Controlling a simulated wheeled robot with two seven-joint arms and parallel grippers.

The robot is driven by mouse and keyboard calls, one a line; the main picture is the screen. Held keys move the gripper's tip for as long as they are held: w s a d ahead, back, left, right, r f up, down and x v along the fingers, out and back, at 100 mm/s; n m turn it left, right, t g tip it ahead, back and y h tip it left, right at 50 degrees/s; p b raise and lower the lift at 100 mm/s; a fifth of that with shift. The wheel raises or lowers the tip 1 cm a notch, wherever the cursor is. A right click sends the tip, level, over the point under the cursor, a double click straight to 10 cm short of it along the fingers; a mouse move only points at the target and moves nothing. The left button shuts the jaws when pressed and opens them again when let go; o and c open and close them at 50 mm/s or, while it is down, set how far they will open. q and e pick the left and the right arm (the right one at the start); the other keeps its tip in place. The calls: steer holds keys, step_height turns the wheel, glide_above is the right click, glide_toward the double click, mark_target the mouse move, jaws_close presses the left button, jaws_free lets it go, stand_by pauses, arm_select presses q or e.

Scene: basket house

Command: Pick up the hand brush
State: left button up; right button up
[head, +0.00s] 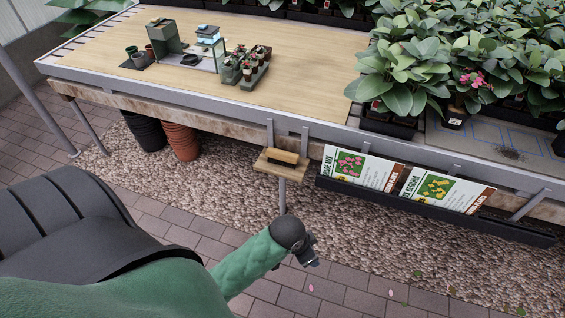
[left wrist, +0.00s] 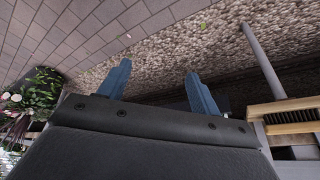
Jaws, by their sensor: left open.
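The hand brush (head: 284,157) has dark bristles and rests on a small wooden shelf (head: 266,167) fixed at the front of the bench. In the left wrist view, the dark-bristled brush (left wrist: 290,116) shows at the right edge, partly cut off by the frame. My left gripper (head: 312,256) is below and slightly right of the brush in the head view, apart from it. In the left wrist view, its two blue fingers (left wrist: 158,72) are spread with nothing between them. My right gripper is not in view.
A long bench (head: 210,62) carries small pots and leafy plants. A dark rack (head: 430,212) with seed-mix bags hangs right of the shelf. Stacked black pots (head: 146,131) and terracotta pots (head: 181,141) stand under the bench. Gravel and paving below are mostly clear.

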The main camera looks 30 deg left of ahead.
arm_select(q)
steer(key=w+d+r+m+h, duration=0.1)
steer(key=w+d+m, duration=0.1)
steer(key=w+m, duration=0.4)
steer(key=m+g+y, duration=0.1)
steer(key=m+g, duration=0.2)
glide_toward(282, 153)
steer(key=f, duration=0.5)
steer(key=shift+d, duration=0.35)
steer(key=shift+w+d+f+p, duration=0.1)
steer(key=shift+d+f+p, duration=0.1)
steer(key=shift+f, duration=0.65)
steer(key=shift+w+d+f+p, duration=0.1)
steer(key=shift+d+f+p, duration=0.1)
steer(key=shift+f, duration=0.65)
steer(key=shift+d+f+p, duration=0.1)
steer(key=shift+d+f, duration=0.1)
steer(key=shift+f, duration=0.65)
steer(key=c, duration=1.1)
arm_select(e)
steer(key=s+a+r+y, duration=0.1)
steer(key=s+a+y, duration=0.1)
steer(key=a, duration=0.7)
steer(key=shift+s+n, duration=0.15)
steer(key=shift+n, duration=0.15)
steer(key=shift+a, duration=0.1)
